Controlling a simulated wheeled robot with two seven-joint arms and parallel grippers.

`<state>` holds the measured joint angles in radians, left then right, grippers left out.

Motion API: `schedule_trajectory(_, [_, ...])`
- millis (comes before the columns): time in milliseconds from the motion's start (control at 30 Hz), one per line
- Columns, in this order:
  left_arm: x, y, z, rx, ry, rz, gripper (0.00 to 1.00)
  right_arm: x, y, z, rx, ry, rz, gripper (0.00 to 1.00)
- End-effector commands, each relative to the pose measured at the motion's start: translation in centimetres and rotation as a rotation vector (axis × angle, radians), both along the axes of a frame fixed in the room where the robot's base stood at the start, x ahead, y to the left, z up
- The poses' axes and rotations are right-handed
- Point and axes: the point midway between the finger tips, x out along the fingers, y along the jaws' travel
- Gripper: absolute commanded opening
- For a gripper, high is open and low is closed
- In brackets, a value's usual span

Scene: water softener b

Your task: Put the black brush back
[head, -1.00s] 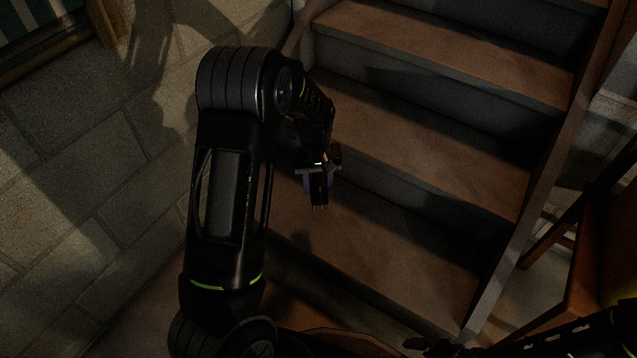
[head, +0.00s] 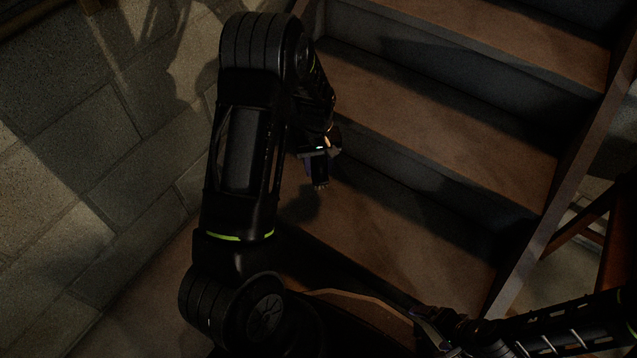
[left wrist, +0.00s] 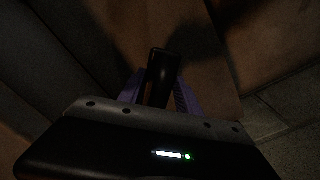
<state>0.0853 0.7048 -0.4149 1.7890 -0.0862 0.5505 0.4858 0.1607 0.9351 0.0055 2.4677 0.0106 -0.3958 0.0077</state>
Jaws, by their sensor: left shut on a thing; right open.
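My left gripper (head: 314,166) is shut on a dark, slim object, seemingly the black brush, above a lower stair step. In the left wrist view, the black brush (left wrist: 162,66) sticks out between the purple fingers of my left gripper (left wrist: 160,92). Its bristles cannot be made out in the dim light. My right gripper (head: 432,322) is at the lower right of the head view, open, dark and hard to see in detail.
A wooden staircase (head: 430,120) with brown treads and dark risers fills the middle and right. A block wall (head: 80,150) stands on the left. A curved brown rim (head: 350,296) shows near the bottom. Dark wooden furniture (head: 590,225) is at the right.

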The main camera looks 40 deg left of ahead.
Motion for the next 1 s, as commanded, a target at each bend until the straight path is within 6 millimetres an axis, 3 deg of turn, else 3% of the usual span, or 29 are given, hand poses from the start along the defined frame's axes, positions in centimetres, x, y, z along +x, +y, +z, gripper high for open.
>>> schedule_trajectory(100, [0.1,0.0,-1.3,0.000,-0.001,0.000,0.00,0.1,0.0,-0.7,-0.001,-0.003,-0.001,0.93])
schedule_trajectory(433, [0.1,0.0,-1.6,0.000,-0.001,0.000,0.00,0.2,0.0,-0.8,-0.001,-0.005,-0.002,0.93])
schedule_trajectory(733, [0.1,0.1,-6.0,0.001,-0.002,0.001,0.00,0.5,0.0,-2.9,0.000,-0.010,-0.005,0.93])
schedule_trajectory(1000, [0.1,0.0,-6.2,0.001,-0.002,0.000,0.00,0.6,0.0,-2.8,0.001,-0.010,-0.005,0.93])
